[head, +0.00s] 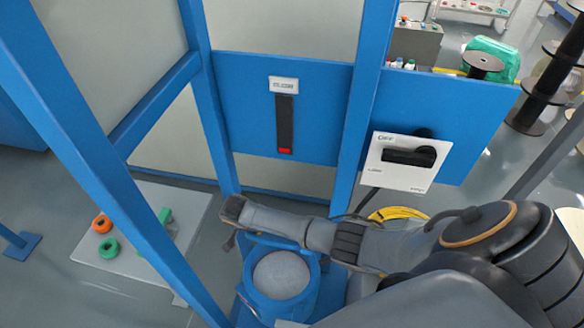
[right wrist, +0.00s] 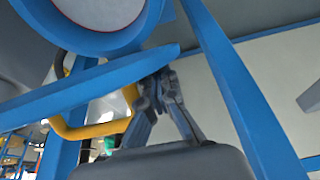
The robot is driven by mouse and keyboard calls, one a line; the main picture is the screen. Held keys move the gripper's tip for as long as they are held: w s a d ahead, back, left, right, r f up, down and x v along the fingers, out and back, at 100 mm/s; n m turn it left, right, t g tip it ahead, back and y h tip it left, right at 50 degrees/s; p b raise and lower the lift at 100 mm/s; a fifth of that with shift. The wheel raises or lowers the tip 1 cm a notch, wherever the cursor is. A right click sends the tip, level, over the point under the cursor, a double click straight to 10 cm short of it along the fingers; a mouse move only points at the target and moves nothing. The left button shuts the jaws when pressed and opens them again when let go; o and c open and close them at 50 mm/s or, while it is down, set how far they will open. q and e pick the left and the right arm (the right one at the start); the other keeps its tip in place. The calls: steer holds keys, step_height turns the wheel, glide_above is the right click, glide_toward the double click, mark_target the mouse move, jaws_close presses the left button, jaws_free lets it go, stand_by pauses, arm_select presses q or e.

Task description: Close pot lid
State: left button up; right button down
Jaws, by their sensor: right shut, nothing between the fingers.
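The blue round pot (head: 248,290) stands low at the bottom centre of the head view, with a grey round surface (head: 282,275) inside its blue rim. My right arm crosses just behind it, hiding part of the blue structure there. My right gripper (head: 230,240) is at the arm's left end, beyond the pot's upper left. In the right wrist view, my right gripper (right wrist: 160,82) is shut and empty, its tips close to a blue bar (right wrist: 100,80); I cannot tell whether they touch. A blue-rimmed grey disc (right wrist: 95,15), perhaps the lid, shows above. My left gripper is not in view.
Blue frame posts (head: 204,90) and a blue panel (head: 320,110) with a black slot stand behind the arm. A white switch box (head: 385,175) with a black handle is at right. A pale board (head: 140,245) with orange and green rings lies at left.

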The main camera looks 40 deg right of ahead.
steer(key=shift+s+a+f, duration=0.9)
steer(key=shift+a+f, duration=0.05)
steer(key=shift+f, duration=0.05)
steer(key=s+a+f+b, duration=0.3)
steer(key=a+f+b, duration=0.1)
steer(key=f, duration=0.5)
steer(key=shift+s+f+b, duration=0.2)
steer(key=shift+s+b, duration=0.1)
steer(key=shift+b, duration=0.55)
steer(key=shift+r, duration=0.1)
step_height(320, 180, up, 9)
steer(key=p, duration=0.9)
